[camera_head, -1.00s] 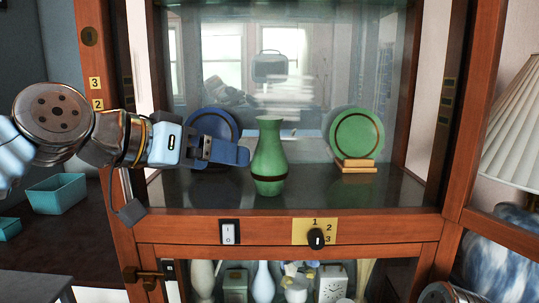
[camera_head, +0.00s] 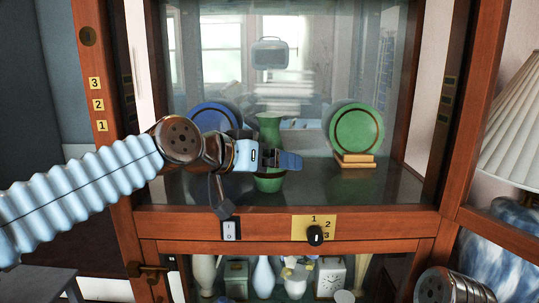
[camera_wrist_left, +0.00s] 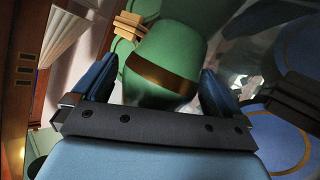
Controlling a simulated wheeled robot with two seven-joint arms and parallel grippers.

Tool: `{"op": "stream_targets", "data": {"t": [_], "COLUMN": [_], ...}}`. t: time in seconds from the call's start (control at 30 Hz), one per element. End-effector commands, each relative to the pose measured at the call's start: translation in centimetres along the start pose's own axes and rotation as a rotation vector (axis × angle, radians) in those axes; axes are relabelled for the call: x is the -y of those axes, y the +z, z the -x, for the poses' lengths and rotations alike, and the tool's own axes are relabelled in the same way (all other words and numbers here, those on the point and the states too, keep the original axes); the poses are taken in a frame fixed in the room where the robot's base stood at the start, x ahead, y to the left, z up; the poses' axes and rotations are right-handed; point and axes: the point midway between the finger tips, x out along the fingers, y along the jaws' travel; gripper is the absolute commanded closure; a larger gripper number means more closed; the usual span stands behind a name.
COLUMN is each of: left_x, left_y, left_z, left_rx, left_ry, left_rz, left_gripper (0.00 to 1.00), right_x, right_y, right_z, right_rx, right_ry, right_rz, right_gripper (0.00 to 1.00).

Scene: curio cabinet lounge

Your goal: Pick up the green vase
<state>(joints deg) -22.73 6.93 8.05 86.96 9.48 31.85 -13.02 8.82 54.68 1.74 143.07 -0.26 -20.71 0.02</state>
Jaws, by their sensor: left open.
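The green vase (camera_head: 269,127) stands upright on the cabinet's upper shelf (camera_head: 330,192), with a dark band near its base. My left gripper (camera_head: 288,161) is open and hides the vase's middle in the head view. In the left wrist view the vase (camera_wrist_left: 166,58) lies between the two blue fingers of the left gripper (camera_wrist_left: 157,82), one on each side of its banded body. I cannot tell whether the fingers touch it. My right gripper is not in view.
A blue plate (camera_head: 214,113) stands behind and left of the vase, and a green plate (camera_head: 356,133) on a yellow stand (camera_head: 355,160) to its right. The wooden frame (camera_head: 105,150) borders the opening. A switch (camera_head: 231,231) and dial (camera_head: 315,236) sit below the shelf.

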Motion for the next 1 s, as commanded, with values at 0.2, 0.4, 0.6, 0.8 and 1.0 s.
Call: {"op": "stream_targets", "data": {"t": [0.2, 0.4, 0.6, 0.8, 1.0], "left_x": [0.0, 0.0, 0.0, -0.1, -0.7], "left_y": [0.0, 0.0, 0.0, -0.2, -2.1], "left_z": [0.0, 0.0, 0.1, 0.1, 0.9], "left_rx": [0.000, 0.000, -0.001, -0.002, -0.004], "left_ry": [0.000, 0.000, 0.000, 0.001, 0.002], "left_rz": [0.000, 0.000, 0.000, 0.000, -0.002], "left_gripper": [0.08, 0.38, 0.57, 0.57, 0.57], "right_x": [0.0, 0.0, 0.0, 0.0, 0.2], "right_y": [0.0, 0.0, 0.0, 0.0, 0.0], "right_z": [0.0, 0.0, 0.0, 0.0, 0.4], "right_rx": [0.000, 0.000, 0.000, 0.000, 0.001], "right_ry": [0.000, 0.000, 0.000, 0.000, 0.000], "right_rz": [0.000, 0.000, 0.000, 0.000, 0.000], "right_gripper": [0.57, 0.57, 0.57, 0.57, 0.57]}}
